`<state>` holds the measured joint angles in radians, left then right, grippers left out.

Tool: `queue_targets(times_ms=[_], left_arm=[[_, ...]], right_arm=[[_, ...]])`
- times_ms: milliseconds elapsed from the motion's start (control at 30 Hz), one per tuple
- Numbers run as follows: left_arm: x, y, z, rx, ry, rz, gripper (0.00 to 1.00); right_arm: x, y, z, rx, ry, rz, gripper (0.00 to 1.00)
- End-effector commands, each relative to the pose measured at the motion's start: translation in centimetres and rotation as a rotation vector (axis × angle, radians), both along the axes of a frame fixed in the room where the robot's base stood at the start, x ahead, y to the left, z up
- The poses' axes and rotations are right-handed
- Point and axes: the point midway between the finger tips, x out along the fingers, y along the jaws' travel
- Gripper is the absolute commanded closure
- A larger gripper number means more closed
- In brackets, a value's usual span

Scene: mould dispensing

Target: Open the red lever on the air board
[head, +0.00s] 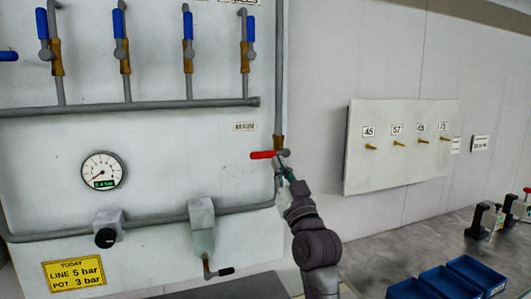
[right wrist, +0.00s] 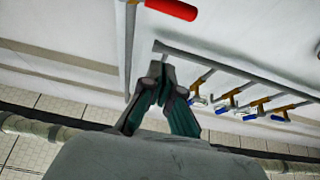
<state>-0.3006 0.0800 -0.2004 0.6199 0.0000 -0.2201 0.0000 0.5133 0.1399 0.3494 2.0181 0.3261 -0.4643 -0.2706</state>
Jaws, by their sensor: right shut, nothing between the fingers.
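The red lever (head: 263,155) sticks out to the left from a valve on the vertical grey pipe (head: 279,70) at the right edge of the white air board (head: 190,150). It lies about level, across the pipe. My right gripper (head: 284,170) is just below the valve in the head view, shut and empty. In the right wrist view the red lever (right wrist: 172,9) is at the top edge, apart from the shut fingertips (right wrist: 157,72). Whether the fingers touch the valve is hard to tell in the head view. My left gripper is not in view.
Several blue-handled valves (head: 120,30) line the board's top. A pressure gauge (head: 103,171) and a yellow sign (head: 74,273) are at left. A panel with brass pegs (head: 385,165) hangs at right, above a worktop (head: 400,255) with blue bins (head: 455,280).

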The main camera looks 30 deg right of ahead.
Motion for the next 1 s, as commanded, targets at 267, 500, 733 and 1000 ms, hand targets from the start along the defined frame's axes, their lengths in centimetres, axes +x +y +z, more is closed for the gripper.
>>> queue_targets(times_ms=[267, 500, 733, 1000], left_arm=[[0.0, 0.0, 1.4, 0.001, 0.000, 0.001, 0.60], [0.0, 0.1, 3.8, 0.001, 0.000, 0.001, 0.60], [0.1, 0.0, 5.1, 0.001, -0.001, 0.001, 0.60], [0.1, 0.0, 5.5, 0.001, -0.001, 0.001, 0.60]], right_arm=[[2.2, -0.6, 1.7, -0.001, 0.001, -0.001, 1.00], [6.6, -1.6, 4.5, 0.000, 0.002, 0.000, 1.00], [8.9, -2.1, 3.2, -0.001, 0.008, 0.001, 1.00], [9.2, -2.2, 1.2, -0.002, 0.004, 0.001, 1.00]])
